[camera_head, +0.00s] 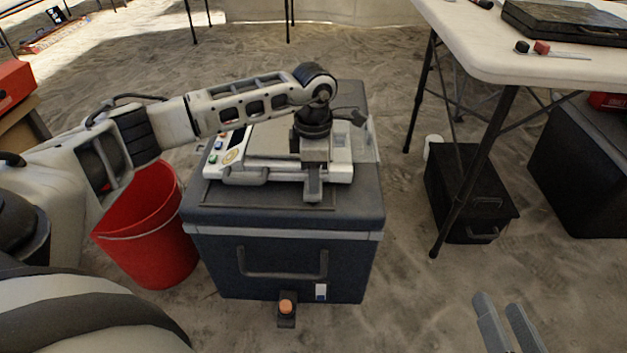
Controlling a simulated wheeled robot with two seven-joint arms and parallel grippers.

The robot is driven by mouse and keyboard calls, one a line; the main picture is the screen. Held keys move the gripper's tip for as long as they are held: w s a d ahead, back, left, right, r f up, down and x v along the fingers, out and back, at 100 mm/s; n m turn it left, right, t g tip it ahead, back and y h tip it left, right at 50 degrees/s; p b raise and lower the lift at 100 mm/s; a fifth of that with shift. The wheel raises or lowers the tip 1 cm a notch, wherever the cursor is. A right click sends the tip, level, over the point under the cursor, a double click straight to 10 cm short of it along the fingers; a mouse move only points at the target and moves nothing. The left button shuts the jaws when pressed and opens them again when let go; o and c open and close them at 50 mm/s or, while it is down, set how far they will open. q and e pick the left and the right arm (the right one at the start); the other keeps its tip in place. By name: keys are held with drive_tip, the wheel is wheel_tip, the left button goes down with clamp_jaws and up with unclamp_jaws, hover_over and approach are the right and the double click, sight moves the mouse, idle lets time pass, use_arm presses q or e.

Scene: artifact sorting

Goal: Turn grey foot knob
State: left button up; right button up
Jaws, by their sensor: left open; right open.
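A white weighing device (341,172) with a grey top plate (270,139) and coloured buttons on its left lies on a dark lidded case (290,222). I cannot make out a grey foot knob clearly; my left gripper may hide it. My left gripper (313,188) points down at the device's front edge, right of its middle. It is open, seen end-on, and I cannot tell whether it touches anything. My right gripper (508,325) is open and empty at the lower right, over the sandy floor, away from the device.
A red bucket (150,240) stands left of the case. An orange knob (286,306) is on a dark bracket at the case's lower front. A white table (500,50) with a black box (470,195) under it is at the right. Sandy floor is free between case and table.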

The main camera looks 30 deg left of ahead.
use_arm(q)
drive_tip(key=shift+f, duration=0.6)
clamp_jaws()
drive_tip(key=shift+r+n, duration=0.15)
drive_tip(key=shift+n, duration=0.15)
